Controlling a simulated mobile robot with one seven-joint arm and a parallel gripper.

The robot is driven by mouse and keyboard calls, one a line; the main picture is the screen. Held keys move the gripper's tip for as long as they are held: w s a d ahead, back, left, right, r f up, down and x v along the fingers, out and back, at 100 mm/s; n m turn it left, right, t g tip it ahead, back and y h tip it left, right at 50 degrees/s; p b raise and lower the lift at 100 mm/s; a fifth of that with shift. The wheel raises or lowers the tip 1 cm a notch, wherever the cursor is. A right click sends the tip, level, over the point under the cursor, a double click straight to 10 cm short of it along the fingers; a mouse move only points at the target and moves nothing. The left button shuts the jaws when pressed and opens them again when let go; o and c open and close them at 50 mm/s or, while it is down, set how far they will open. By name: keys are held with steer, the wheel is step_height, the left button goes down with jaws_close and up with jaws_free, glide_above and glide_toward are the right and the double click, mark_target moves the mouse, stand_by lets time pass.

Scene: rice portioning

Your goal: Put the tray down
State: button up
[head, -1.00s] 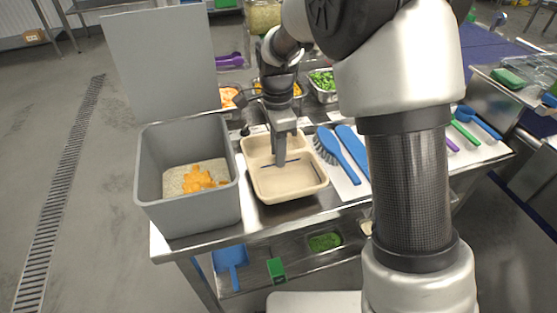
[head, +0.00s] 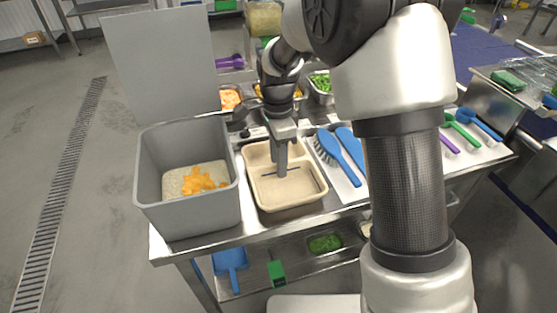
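The beige compartment tray (head: 290,192) rests on the metal table, between the grey bin and the blue brushes. It looks empty of food; a dark line shows across its inside. My gripper (head: 281,172) points down over the middle of the tray, its fingers in front of the tray's divider area. The fingers look close together, but I cannot tell whether they grip the divider or stand apart.
The grey bin (head: 150,190) with its raised lid (head: 160,65) holds rice and orange pieces, close at the tray's left. A blue brush (head: 342,158) lies close at the right. Food pans (head: 320,88) stand behind. The table's front edge (head: 290,232) is near the tray.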

step_height(320, 180, up, 12)
steer(key=p, duration=0.2)
steer(key=s+d+r+n+t, duration=0.1)
steer(key=s+d+r+n, duration=0.25)
steer(key=d+r, duration=0.2)
steer(key=s+d+r+n+t, duration=0.1)
steer(key=s+d+n, duration=0.3)
steer(key=s, duration=0.5)
steer(key=s+d+r+n+t, duration=0.2)
steer(key=s+d+n+t, duration=0.2)
steer(key=s+n, duration=0.3)
steer(key=s+d, duration=0.1)
steer(key=s, duration=0.1)
steer(key=shift+s+r, duration=0.25)
steer(key=shift+s, duration=0.05)
